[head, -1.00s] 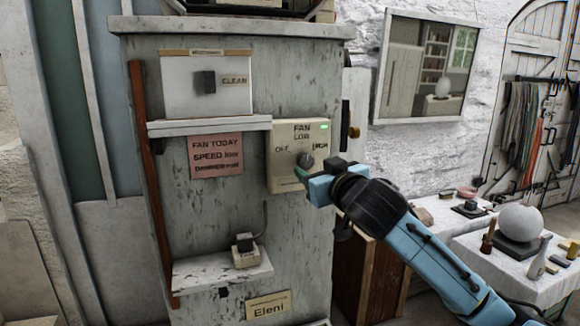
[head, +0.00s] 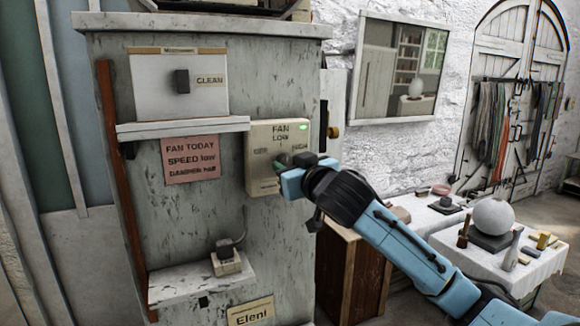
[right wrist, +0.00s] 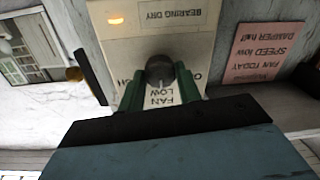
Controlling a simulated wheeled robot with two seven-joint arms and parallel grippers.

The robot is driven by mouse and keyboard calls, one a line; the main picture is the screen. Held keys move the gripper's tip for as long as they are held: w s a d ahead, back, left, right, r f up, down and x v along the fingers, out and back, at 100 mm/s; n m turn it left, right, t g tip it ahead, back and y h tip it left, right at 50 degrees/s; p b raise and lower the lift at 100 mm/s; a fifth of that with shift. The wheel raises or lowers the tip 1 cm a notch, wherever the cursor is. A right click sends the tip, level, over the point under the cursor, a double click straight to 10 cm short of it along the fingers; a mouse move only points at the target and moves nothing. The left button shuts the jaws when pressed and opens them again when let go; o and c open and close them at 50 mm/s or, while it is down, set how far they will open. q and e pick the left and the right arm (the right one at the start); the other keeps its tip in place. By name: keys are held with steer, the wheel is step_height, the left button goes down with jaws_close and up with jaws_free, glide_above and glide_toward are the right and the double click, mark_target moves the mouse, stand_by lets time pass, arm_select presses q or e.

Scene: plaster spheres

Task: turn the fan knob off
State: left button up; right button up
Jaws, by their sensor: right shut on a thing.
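The fan control box (head: 263,180) is a cream panel on the grey cabinet's right part, marked FAN LOW, with a lit green lamp at its upper right. Its dark round knob (right wrist: 160,70) shows between my green fingers in the right wrist view, which sees the panel upside down. My right gripper (right wrist: 161,88) is shut on the knob. In the head view the right gripper (head: 292,163) covers most of the knob, so its pointer setting cannot be read. My left gripper is not in view.
A pink note (head: 190,160) reads FAN TODAY, SPEED low. A shelf (head: 180,129) juts out left of the box under a CLEAN switch (head: 182,81). A lower ledge (head: 195,281) holds a small switch box (head: 227,263). A table with a plaster sphere (head: 493,216) stands at right.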

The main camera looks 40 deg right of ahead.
steer(key=n+p, duration=0.4)
steer(key=n, duration=0.2)
steer(key=shift+r, duration=0.15)
steer(key=n+p, duration=0.1)
steer(key=n, duration=0.1)
steer(key=n+p, duration=0.2)
steer(key=n, duration=0.1)
steer(key=shift+n+g+h, duration=0.3)
stand_by(0.7)
steer(key=o, duration=1)
